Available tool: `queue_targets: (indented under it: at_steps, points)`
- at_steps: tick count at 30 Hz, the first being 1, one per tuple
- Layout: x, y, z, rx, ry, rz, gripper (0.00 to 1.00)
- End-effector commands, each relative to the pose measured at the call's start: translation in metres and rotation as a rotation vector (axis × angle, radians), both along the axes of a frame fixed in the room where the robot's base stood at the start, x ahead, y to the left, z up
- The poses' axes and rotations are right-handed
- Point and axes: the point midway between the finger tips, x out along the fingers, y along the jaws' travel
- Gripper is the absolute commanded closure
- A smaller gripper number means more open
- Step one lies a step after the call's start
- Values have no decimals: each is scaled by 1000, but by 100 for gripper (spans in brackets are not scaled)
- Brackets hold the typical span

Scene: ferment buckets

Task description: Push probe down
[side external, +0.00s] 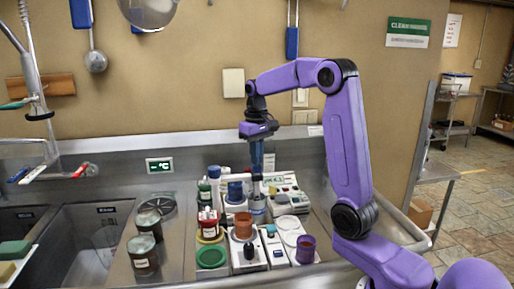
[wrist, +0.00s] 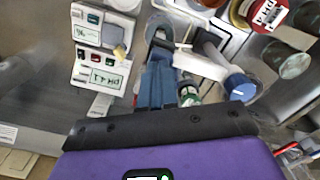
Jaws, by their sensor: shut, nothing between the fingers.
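My gripper (side external: 257,172) points straight down with its blue fingers together and holds nothing. In the wrist view the fingertips (wrist: 158,58) are beside a white arm-like part (wrist: 197,62), which seems to belong to the probe and its holder. Whether they touch cannot be told. A round grey-rimmed vessel (wrist: 158,27) lies just beyond the fingertips. In the side view a small pale container with a blue band (side external: 258,207) stands below the gripper. The probe's own tip is hidden or too small to make out.
A white meter with buttons (wrist: 103,50) stands beside the fingers; a blue-capped cylinder (wrist: 240,87) is on the other side. Red (side external: 208,220), orange (side external: 243,225) and purple (side external: 305,249) containers crowd the counter. Two dark jars (side external: 143,255) and a sink (side external: 88,250) are left.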

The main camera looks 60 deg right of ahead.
Motion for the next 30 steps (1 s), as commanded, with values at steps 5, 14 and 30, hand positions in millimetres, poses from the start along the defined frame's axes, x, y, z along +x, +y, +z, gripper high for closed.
queue_targets:
  at_steps: [5, 14, 30]
  points:
    - [1, 0, 9, -1, -3, 0, 100]
    - [1, 0, 30, -1, -3, 0, 100]
    - [0, 0, 50, 0, 0, 0, 100]
